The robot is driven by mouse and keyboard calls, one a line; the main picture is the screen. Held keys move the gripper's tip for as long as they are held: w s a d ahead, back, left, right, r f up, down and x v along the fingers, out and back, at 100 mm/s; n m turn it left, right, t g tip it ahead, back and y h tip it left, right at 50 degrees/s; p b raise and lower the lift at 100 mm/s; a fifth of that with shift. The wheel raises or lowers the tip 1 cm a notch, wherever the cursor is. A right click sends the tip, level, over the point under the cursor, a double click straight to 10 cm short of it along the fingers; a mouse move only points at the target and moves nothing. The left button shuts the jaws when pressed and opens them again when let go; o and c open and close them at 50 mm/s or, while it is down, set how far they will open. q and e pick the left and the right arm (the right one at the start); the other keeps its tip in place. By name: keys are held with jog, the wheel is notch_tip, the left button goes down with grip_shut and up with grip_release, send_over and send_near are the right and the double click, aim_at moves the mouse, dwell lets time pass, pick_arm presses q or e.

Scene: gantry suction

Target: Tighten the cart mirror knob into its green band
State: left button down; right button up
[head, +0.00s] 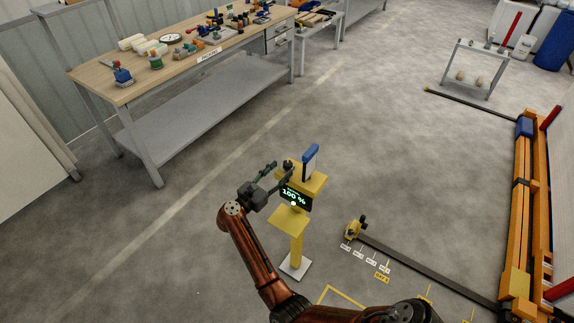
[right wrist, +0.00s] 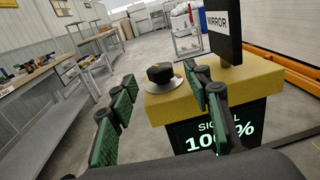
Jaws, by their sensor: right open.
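The black mirror knob (right wrist: 160,72) sits on a pale round base on top of the yellow cart post head (right wrist: 178,104). The dark mirror plate (right wrist: 225,32), labelled MIRROR, stands upright behind it to the right. In the head view the mirror (head: 310,161) shows a blue back. The display (head: 295,196) below reads 100 %; in the right wrist view the display (right wrist: 215,130) reads SIGNAL 100%. I cannot make out a green band on the knob. My right gripper (head: 279,173) is open, its fingers pointing toward the knob, which appears between the fingertips, apparently untouched. My left gripper is out of view.
The yellow cart post stands on a pale base plate (head: 296,267). To its right lies a dark floor rail (head: 430,270) with a yellow end block (head: 354,230) and label tags. An orange gantry frame (head: 522,200) is at far right, a workbench (head: 140,84) at upper left.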

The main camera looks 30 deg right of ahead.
aim_at(285, 167)
jog(key=x, duration=0.5)
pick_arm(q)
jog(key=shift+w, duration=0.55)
pick_arm(e)
jog(key=shift+c, duration=0.7)
jog(key=c, duration=1)
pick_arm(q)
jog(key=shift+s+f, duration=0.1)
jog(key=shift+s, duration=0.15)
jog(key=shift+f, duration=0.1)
pick_arm(e)
jog(key=shift+f, duration=0.1)
